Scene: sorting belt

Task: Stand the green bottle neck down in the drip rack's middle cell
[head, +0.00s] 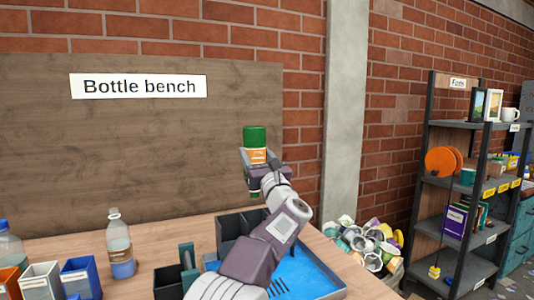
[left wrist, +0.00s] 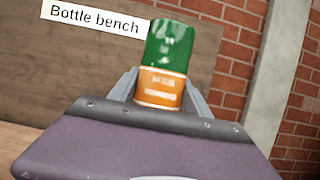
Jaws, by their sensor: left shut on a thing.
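My left gripper (head: 257,172) is shut on the green bottle (head: 255,137) and holds it up in front of the board and brick wall. The bottle has an orange label, and its wide green end points up. A bit of green shows below the gripper; the neck itself is not clear. The bottle also shows in the left wrist view (left wrist: 170,45), between the fingers of the left gripper (left wrist: 160,92). The dark drip rack (head: 229,228) stands below the bottle, partly hidden by my left arm, so its middle cell is not clear. My right gripper is out of view.
A blue tray (head: 312,272) lies at the bench's right end. A clear bottle (head: 119,245), blue bin (head: 80,278) and white bin (head: 42,281) stand at left. A heap of containers (head: 368,243) lies beyond the bench. A shelf (head: 460,185) stands at right.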

